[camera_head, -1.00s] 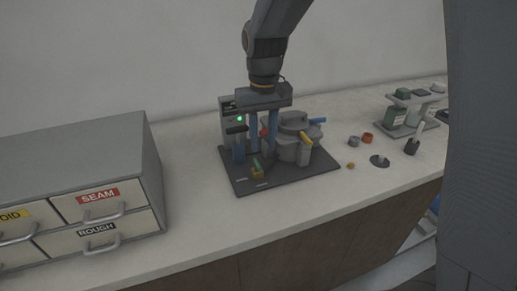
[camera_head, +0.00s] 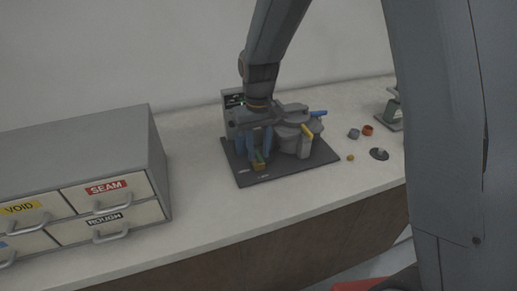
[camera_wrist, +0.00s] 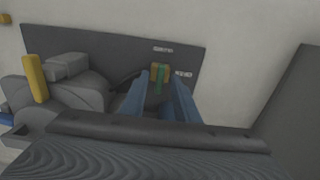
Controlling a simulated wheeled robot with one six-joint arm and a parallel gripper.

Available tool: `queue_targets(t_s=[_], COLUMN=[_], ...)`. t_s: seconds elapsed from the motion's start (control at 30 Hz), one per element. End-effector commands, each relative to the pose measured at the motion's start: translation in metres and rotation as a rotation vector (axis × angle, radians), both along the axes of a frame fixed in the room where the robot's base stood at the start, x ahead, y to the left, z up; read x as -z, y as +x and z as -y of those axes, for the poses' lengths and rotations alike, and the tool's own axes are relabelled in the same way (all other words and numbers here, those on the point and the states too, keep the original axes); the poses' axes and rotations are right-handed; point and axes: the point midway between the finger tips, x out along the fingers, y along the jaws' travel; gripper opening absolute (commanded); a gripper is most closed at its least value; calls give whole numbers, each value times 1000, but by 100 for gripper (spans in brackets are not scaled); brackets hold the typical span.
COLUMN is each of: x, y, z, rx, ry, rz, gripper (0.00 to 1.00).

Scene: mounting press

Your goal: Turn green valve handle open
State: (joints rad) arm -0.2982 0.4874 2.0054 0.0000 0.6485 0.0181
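The green valve handle (camera_head: 259,155) sits on a small brass valve body (camera_head: 259,166) at the front of the press's dark base plate. In the wrist view the green handle (camera_wrist: 161,80) shows between the blue fingertips, with the brass body (camera_wrist: 154,70) just beyond. My gripper (camera_head: 254,146) points down over the front left of the plate, close to the handle. Its fingers are apart, one on each side of the handle in the wrist view (camera_wrist: 157,88). I cannot tell whether either finger touches the handle.
The grey press chamber (camera_head: 292,135) with yellow (camera_head: 307,131) and blue (camera_head: 318,113) handles stands right of my gripper. A drawer cabinet (camera_head: 132,190) is at left. Small loose parts, including an orange ring (camera_head: 367,130), lie at right. The front counter is clear.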

Motion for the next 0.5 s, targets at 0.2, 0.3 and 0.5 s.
queue_targets(t_s=[0.2, 0.3, 0.5], x=[0, 0, 0], y=[0, 0, 0], z=[0, 0, 0], rx=[0, 0, -12], ry=[0, 0, 0], rz=[0, 0, 0], gripper=[0, 0, 0])
